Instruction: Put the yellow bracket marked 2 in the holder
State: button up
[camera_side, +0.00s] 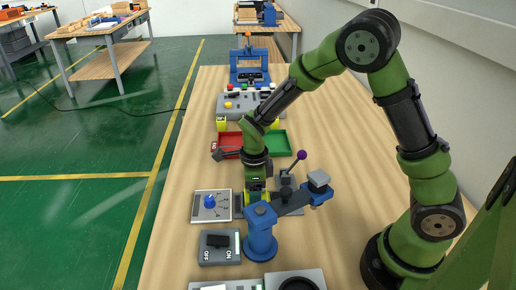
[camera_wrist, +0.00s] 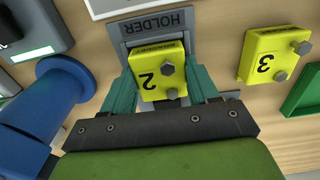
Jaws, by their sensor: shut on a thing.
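The yellow bracket marked 2 (camera_wrist: 147,80) has two grey bolt heads on its face. My gripper (camera_wrist: 160,85) is shut on it, one teal finger at each side, in the wrist view. The grey holder (camera_wrist: 157,24), labelled HOLDER, shows directly behind the bracket and is partly covered by it. I cannot tell how deep the bracket sits in the holder. In the side view my gripper (camera_side: 257,197) is low over the table, just behind the blue post; yellow shows at its fingers, and the holder is mostly hidden.
A yellow bracket marked 3 (camera_wrist: 268,56) lies to the right. The blue post (camera_side: 261,238) stands close in front of my gripper. An ON/OFF switch box (camera_side: 219,248) and a plate with a blue knob (camera_side: 211,205) are to the left. Red (camera_side: 226,143) and green (camera_side: 287,145) trays are behind.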

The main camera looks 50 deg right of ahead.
jog(key=o, duration=1.4)
jog(key=shift+o, duration=0.2)
jog(key=shift+o, duration=0.7)
jog(key=shift+r, duration=3.5)
